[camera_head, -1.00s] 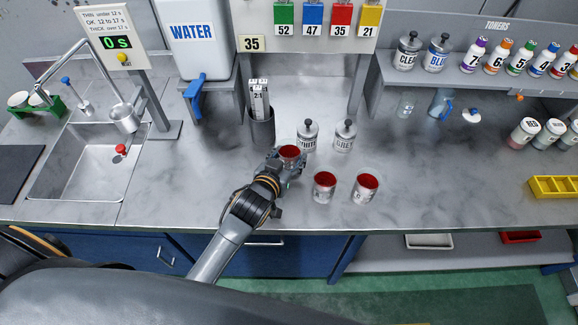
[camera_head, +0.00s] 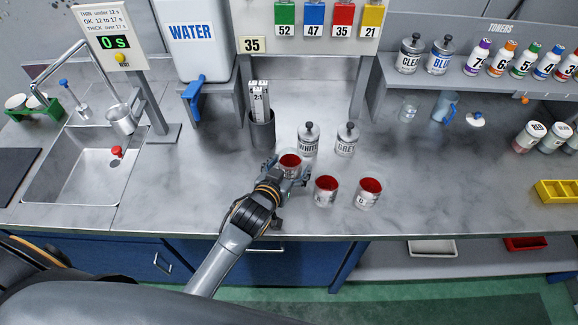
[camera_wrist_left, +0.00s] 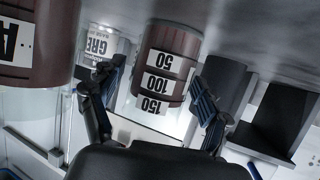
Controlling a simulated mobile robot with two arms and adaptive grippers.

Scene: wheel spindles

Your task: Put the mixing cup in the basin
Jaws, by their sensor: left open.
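The mixing cup (camera_head: 290,161), a clear cup with dark red contents, stands on the counter left of two similar cups. In the left wrist view the mixing cup (camera_wrist_left: 166,68) shows the marks 50, 100 and 150. My left gripper (camera_head: 287,172) is open, with one finger on each side of this cup; in the left wrist view the gripper (camera_wrist_left: 155,100) shows a gap beside the cup. The basin (camera_head: 58,192) is the steel sink at the left, with a red plug-like piece (camera_head: 117,152) in it. My right gripper is not in view.
Two red-filled cups (camera_head: 326,188) (camera_head: 368,191) stand just right of the gripper. The WHITE can (camera_head: 308,142) and GREY can (camera_head: 346,142) are behind. A dark holder with sticks (camera_head: 262,132) stands behind left. Counter between the gripper and basin is clear.

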